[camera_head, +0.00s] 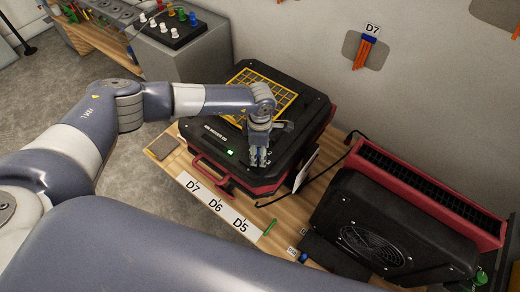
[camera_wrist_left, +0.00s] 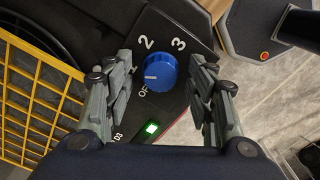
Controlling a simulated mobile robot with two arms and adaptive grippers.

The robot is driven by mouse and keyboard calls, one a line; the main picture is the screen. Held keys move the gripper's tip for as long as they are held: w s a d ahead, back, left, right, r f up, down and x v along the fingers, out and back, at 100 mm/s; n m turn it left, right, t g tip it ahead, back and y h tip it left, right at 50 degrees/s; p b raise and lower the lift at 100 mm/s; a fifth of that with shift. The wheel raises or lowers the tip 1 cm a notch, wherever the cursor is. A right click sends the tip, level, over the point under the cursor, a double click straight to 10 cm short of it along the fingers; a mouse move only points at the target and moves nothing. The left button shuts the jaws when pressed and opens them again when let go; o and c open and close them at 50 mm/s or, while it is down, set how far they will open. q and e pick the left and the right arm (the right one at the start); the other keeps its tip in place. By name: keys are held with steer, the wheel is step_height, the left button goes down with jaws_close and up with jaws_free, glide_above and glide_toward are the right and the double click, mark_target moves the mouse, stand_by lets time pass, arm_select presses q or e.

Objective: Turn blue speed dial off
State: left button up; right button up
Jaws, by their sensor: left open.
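The blue speed dial (camera_wrist_left: 160,72) sits on a black panel marked 2, 3 and a partly covered "OF" label (camera_wrist_left: 146,93). Its white mark points left in the left wrist view; I cannot tell exactly which label it meets. My left gripper (camera_wrist_left: 160,82) is open, with one finger on each side of the dial, apparently not touching it. In the head view my left gripper (camera_head: 259,155) points down at the front right of the black and red machine (camera_head: 300,112) and hides the dial. My right gripper is not in view.
A lit green indicator (camera_wrist_left: 151,128) is near the dial; a yellow grid (camera_head: 258,95) tops the machine. A second black unit with a fan grille (camera_head: 372,245) stands to the right on the wooden bench. A grey box with coloured knobs (camera_head: 170,60) is behind left.

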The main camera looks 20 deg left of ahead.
arm_select(q)
steer(key=c, duration=1.1)
steer(key=shift+o, duration=0.2)
steer(key=shift+n, duration=0.3)
steer(key=shift+f+n+b, duration=0.1)
steer(key=shift+n+b, duration=0.7)
steer(key=shift+n, duration=0.2)
steer(key=n+b, duration=0.2)
steer(key=n, duration=0.1)
steer(key=shift+n, duration=0.3)
steer(key=n+b, duration=0.1)
steer(key=n, duration=0.2)
steer(key=shift+n+b, duration=0.6)
steer(key=shift+n, duration=0.7)
steer(key=shift+r, duration=0.2)
